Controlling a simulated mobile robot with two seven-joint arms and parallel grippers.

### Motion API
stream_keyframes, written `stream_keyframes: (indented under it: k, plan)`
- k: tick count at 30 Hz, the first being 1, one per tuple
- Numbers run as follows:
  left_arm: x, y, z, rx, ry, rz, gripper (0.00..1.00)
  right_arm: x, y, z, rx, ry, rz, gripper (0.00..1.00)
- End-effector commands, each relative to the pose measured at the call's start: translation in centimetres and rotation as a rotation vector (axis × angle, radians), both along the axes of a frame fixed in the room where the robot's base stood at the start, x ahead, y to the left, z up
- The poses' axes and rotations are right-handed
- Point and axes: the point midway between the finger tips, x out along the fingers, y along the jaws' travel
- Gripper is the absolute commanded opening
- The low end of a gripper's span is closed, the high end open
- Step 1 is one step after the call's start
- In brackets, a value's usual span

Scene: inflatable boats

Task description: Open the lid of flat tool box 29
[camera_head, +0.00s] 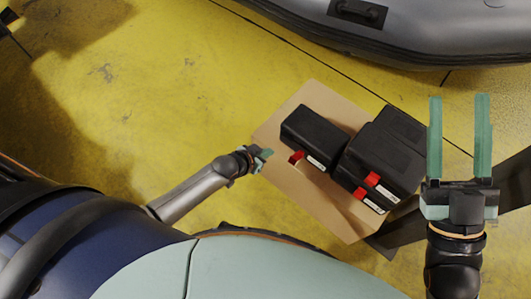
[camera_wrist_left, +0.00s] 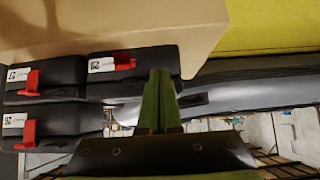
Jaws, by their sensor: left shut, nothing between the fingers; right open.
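Black flat tool boxes with red latches and white labels sit on a tan board-like surface (camera_head: 335,215). One black box (camera_head: 312,132) stands at the left; a stack of black boxes (camera_head: 385,153) stands at its right. Their red latches (camera_head: 297,157) (camera_head: 372,179) look closed or cannot be judged. In the left wrist view, black boxes (camera_wrist_left: 65,118) show at the left. My left gripper (camera_head: 265,154) is shut and empty, left of the boxes. My right gripper (camera_head: 458,98) is open and empty, right of the stack.
A grey inflatable boat (camera_head: 420,38) lies at the top right. The yellow floor (camera_head: 170,80) is clear on the left. A dark strip (camera_head: 400,228) runs beside the tan surface at the right.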

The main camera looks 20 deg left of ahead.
Motion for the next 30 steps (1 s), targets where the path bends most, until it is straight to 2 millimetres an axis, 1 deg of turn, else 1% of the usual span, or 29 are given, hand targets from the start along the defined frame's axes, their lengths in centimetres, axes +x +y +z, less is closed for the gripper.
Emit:
stream_keyframes:
  k: [7,9,12,17,18,24,30]
  plan:
    - [0.6,-0.2,-0.5,-0.001,0.0,-0.001,0.0,-2.4,0.4,2.8,-0.004,-0.159,0.032,0.5]
    - [1.6,-0.6,-1.7,-0.002,-0.005,0.0,0.0,-2.8,0.5,1.3,0.005,-0.174,0.049,0.5]
    - [2.7,-1.0,-2.5,-0.001,-0.004,0.0,0.0,-3.2,0.7,0.2,0.018,-0.189,0.07,0.5]
    - [4.3,-1.6,-3.4,-0.001,-0.002,-0.001,0.0,-3.0,0.9,-2.1,0.041,-0.165,0.092,0.5]
    - [4.9,-1.8,-2.7,-0.001,-0.003,0.0,0.0,-3.0,0.9,-1.5,0.042,-0.163,0.094,0.5]
    - [6.6,-2.5,-2.7,-0.001,-0.001,-0.001,0.0,-3.0,0.9,-1.9,0.046,-0.158,0.097,0.5]
    - [7.3,-2.7,-2.6,0.0,0.0,-0.001,0.0,-3.0,0.9,-2.0,0.05,-0.156,0.099,0.5]
